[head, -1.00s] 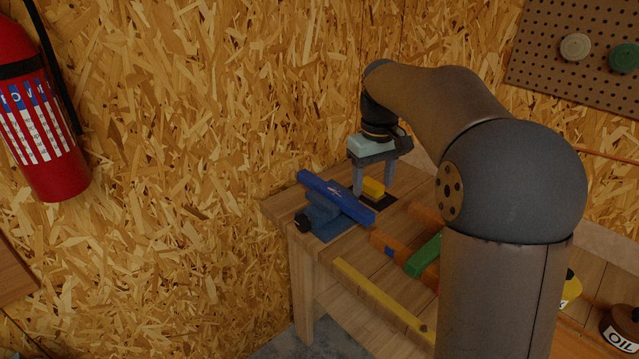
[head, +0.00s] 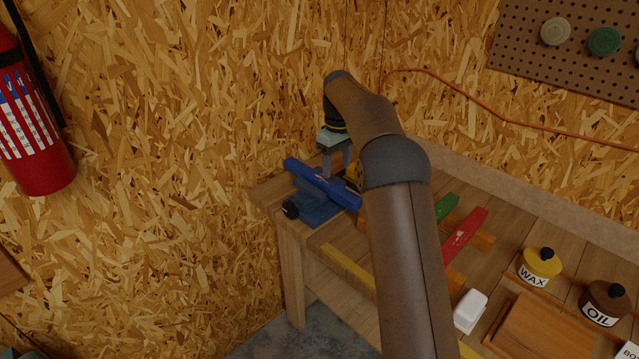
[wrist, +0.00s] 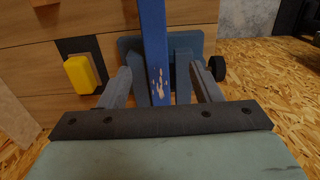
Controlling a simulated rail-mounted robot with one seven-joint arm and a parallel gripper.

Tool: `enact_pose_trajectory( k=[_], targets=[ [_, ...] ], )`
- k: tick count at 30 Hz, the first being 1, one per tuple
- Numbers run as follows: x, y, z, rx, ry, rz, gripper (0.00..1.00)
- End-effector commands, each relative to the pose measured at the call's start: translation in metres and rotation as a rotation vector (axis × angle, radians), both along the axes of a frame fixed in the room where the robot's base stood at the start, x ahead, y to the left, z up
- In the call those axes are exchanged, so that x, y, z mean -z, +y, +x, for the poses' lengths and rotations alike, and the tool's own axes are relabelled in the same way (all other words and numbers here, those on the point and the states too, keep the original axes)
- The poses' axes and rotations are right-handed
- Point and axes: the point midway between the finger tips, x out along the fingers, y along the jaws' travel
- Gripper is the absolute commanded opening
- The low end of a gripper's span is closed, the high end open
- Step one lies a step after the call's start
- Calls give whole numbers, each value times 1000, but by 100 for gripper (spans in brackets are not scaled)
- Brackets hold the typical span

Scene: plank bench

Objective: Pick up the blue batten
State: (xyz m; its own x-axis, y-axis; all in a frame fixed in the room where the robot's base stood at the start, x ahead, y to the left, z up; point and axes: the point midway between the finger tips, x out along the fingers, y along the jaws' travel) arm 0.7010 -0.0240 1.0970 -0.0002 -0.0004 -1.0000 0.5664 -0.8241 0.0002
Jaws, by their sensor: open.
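The blue batten (head: 305,173) lies across the top of a blue-grey vise (head: 318,207) at the bench's far left corner. It is long and thin, with worn pale marks on it. In the wrist view the batten (wrist: 153,45) runs up the picture between two upright vise jaws (wrist: 183,75). My gripper (head: 336,170) is open and empty, pointing down at the batten. In the wrist view its fingers (wrist: 160,77) stand on either side of the batten and the jaws, with gaps. Whether the fingertips are level with the batten is hard to tell.
A yellow block (wrist: 87,73) on a dark pad sits beside the vise. The vise has a black knob (head: 290,209). Green (head: 446,207) and red (head: 465,235) battens lie to the right, and a yellow strip (head: 347,266) runs along the front. The wall stands close behind.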

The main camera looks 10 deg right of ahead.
Motion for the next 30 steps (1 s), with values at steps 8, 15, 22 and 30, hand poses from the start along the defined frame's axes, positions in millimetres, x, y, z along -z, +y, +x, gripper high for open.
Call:
enact_pose_trajectory(
  k=[8, 15, 22, 30],
  targets=[
    [36, 0, 0, 1, 1, 0, 58],
    [58, -5, 1, 1, 5, 0, 58],
    [87, -6, 2, 0, 1, 0, 58],
    [90, -6, 2, 0, 0, 0, 55]
  ],
)
